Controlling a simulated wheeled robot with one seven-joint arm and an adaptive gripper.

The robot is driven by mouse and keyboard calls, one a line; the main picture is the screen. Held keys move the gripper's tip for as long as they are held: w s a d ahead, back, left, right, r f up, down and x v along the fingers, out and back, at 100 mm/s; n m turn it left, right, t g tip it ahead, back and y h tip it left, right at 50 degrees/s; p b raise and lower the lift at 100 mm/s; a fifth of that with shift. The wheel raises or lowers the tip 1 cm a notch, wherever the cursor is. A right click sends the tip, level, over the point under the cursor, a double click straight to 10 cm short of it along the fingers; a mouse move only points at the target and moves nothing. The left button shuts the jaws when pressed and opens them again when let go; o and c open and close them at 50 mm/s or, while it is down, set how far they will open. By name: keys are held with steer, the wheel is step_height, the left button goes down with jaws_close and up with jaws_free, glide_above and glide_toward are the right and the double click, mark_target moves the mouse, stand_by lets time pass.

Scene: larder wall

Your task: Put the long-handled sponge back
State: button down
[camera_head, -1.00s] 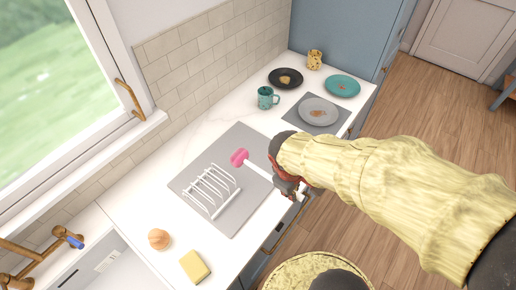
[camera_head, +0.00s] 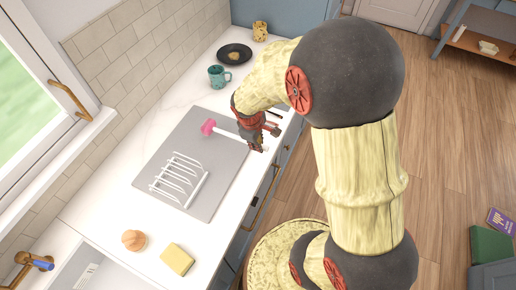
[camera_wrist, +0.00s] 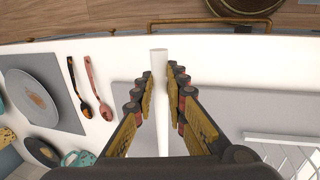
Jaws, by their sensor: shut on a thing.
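The long-handled sponge has a pink head (camera_head: 208,127) and a white handle. Its head points left over the grey mat (camera_head: 214,206). My gripper (camera_head: 262,140) is shut on the handle, near the mat's right side and the counter's front edge. In the wrist view the white handle (camera_wrist: 159,100) runs between both fingers of my gripper (camera_wrist: 160,85), and its end sticks out past the tips. The pink head is hidden in that view. I cannot tell whether the sponge touches the mat.
A white dish rack (camera_head: 178,182) stands on the mat. A round tan thing (camera_head: 134,240) and a yellow block (camera_head: 177,260) lie nearer the sink. A teal mug (camera_head: 219,76) and black plate (camera_head: 234,54) stand beyond. Two spoons (camera_wrist: 90,90) lie beside a grey plate (camera_wrist: 35,97).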

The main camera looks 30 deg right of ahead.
steer(key=shift+w+d+f, duration=0.1)
steer(key=shift+w+f, duration=0.05)
steer(key=shift+f, duration=0.15)
steer(key=x, duration=0.2)
steer(key=b+x, duration=0.1)
steer(key=shift+a+f, duration=0.2)
steer(key=shift+f, duration=0.1)
steer(key=c, duration=1.8)
jaws_free()
